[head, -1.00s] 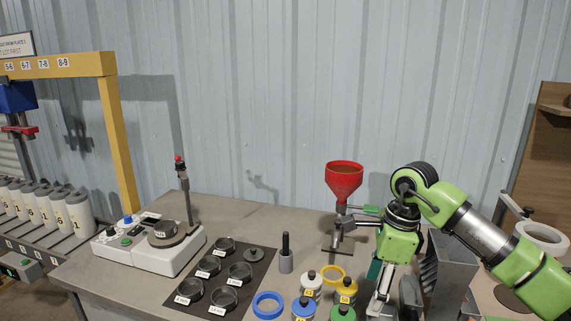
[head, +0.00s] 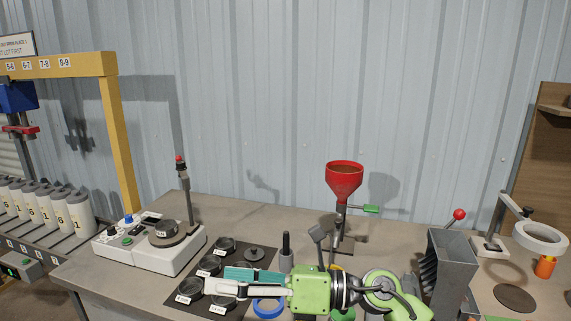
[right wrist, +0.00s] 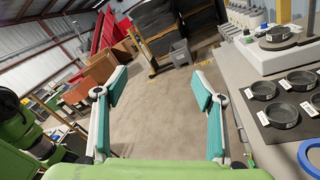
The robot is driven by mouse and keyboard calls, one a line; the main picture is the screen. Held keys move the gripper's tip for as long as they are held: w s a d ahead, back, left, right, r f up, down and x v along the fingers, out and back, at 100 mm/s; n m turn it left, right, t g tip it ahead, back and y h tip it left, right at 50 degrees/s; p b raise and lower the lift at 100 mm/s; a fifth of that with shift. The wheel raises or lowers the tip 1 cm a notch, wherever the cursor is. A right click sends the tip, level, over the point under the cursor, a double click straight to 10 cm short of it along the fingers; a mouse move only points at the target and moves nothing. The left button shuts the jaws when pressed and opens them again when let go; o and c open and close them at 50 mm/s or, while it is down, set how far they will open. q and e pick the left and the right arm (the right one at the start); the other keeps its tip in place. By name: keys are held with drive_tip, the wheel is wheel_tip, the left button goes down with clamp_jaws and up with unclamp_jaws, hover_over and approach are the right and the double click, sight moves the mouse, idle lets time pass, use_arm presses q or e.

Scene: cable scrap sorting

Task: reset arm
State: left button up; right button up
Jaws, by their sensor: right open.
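My right gripper (head: 226,283) reaches in low across the front of the bench in the head view, pointing left, above the black mat with the dishes. Its green and black arm lies level along the bottom edge. In the right wrist view the two teal-padded fingers of this gripper (right wrist: 161,86) stand wide apart with nothing between them. Grey floor shows through the gap. My left gripper is not in view in the head picture.
Labelled dishes (head: 225,245) sit on the black mat below the gripper. A blue ring (head: 268,307) is partly hidden by it. A red funnel (head: 344,180), a grey chute (head: 453,262) and a white machine (head: 135,252) stand on the bench (head: 262,214).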

drive_tip(key=w+d+r+m+t+h, duration=0.4)
drive_tip(key=d+m+t, duration=0.6)
drive_tip(key=m+t, duration=0.8)
drive_tip(key=w+d+f+m+h, duration=0.3)
drive_tip(key=d+f+m+h, duration=0.4)
drive_tip(key=m, duration=0.6)
drive_tip(key=s+d+f+m+g+h, duration=0.3)
drive_tip(key=d+f+m+h, duration=0.15)
drive_tip(key=f, duration=0.25)
drive_tip(key=s+d+f+m+g+h, duration=0.2)
drive_tip(key=d+f+m+h, duration=0.15)
drive_tip(key=d+f, duration=0.35)
drive_tip(key=s+d+f+m+g+y, duration=0.1)
drive_tip(key=s+f+m+g, duration=0.2)
drive_tip(key=s+f+g, duration=0.55)
drive_tip(key=s+d+f+m+g, duration=0.1)
drive_tip(key=s+f+m+g, duration=0.2)
drive_tip(key=s+f, duration=1.1)
drive_tip(key=s+f+g, duration=0.1)
drive_tip(key=s+f, duration=0.2)
drive_tip(key=f, duration=0.9)
drive_tip(key=s+f, duration=0.3)
drive_tip(key=f, duration=0.8)
drive_tip(key=s+d+f+g, duration=0.1)
drive_tip(key=s+d+f, duration=0.1)
drive_tip(key=s+f, duration=1.2)
drive_tip(key=shift+s+d+f+n, duration=0.15)
drive_tip(key=shift+s+d+n, duration=0.2)
drive_tip(key=shift+s, duration=0.85)
